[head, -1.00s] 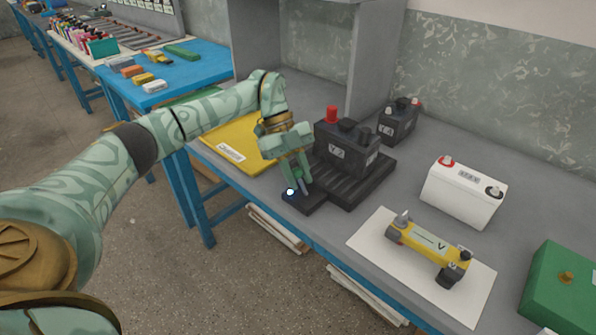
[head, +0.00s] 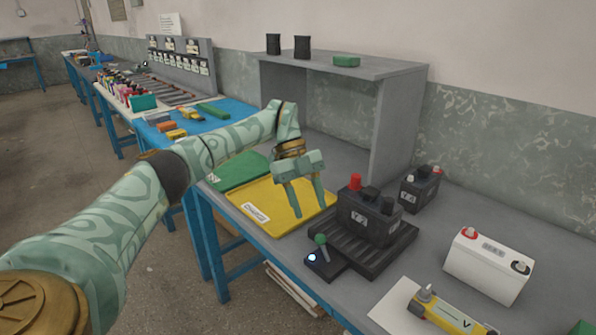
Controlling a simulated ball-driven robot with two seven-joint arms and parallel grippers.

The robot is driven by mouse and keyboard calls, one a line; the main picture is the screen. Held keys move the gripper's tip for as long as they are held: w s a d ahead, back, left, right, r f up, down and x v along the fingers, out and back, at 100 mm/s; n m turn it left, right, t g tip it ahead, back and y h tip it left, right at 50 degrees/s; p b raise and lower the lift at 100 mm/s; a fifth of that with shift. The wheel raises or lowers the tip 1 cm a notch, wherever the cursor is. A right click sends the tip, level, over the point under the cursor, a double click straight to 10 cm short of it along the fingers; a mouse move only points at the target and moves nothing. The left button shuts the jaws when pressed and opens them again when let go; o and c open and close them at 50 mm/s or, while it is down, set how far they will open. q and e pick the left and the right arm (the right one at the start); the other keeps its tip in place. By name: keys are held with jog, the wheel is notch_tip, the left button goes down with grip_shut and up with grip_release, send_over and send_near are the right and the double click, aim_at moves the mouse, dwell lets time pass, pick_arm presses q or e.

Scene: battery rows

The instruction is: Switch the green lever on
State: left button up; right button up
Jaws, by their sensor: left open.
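The green lever (head: 321,241) is a short stick with a green knob on a small dark base (head: 327,266) at the table's front edge. A bright white-blue light (head: 312,257) shows on the base beside the stick. My left gripper (head: 307,211) is open and empty, fingers pointing down. In the picture it is above and left of the lever, over the yellow tray, apart from the lever. My right gripper is not in view.
A black battery (head: 368,215) stands on a ribbed black platform (head: 350,247) right behind the lever. The yellow tray (head: 265,196) lies to the left, and a white battery (head: 487,266) stands to the right. A grey shelf (head: 395,130) rises behind.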

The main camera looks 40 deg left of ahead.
pick_arm(q)
jog(key=v, duration=0.7)
jog(key=shift+p, duration=0.45)
